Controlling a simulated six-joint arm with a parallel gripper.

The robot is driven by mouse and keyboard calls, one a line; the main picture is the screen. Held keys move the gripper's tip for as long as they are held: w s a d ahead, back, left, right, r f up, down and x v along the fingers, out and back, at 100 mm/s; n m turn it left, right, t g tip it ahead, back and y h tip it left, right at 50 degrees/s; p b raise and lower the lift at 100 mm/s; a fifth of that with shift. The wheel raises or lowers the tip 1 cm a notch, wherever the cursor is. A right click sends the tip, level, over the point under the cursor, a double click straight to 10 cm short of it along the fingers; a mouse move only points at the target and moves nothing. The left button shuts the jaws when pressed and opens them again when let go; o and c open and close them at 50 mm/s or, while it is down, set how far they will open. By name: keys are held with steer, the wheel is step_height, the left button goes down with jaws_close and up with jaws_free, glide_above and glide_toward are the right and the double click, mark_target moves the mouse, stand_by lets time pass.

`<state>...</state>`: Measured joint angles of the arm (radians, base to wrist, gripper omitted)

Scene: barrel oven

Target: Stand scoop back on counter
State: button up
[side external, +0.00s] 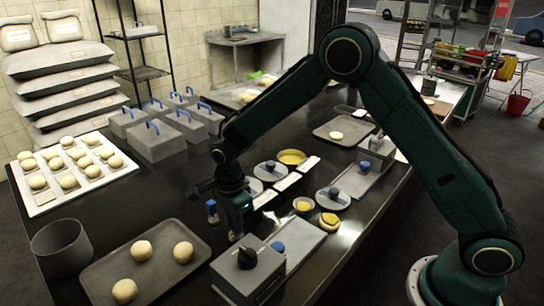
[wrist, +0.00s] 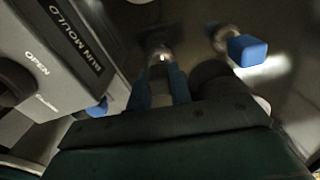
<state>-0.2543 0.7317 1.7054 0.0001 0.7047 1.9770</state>
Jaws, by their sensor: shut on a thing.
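My gripper (side external: 237,212) points down over the dark counter (side external: 170,190), beside the bun mould box (side external: 247,272). It is shut on what appears to be the scoop (side external: 235,236); a small pale part shows just below the fingers, close to the counter. In the wrist view the fingers (wrist: 162,82) show at centre, with a dark part and a bright spot of the scoop (wrist: 159,54) beyond them. The fingers hide most of the scoop, so I cannot tell whether it touches the counter. A blue-topped tool (side external: 212,211) stands to the left; a blue-ended tool also shows in the wrist view (wrist: 246,50).
The bun mould box also fills the left of the wrist view (wrist: 62,35). A tray of dough balls (side external: 150,282) and a grey bowl (side external: 62,248) are front left. Bare counter lies left of my gripper.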

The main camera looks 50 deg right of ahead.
stand_by(0.3)
steer(key=o, duration=1)
steer(key=shift+r, duration=0.1)
step_height(320, 180, up, 14)
steer(key=shift+f, duration=0.2)
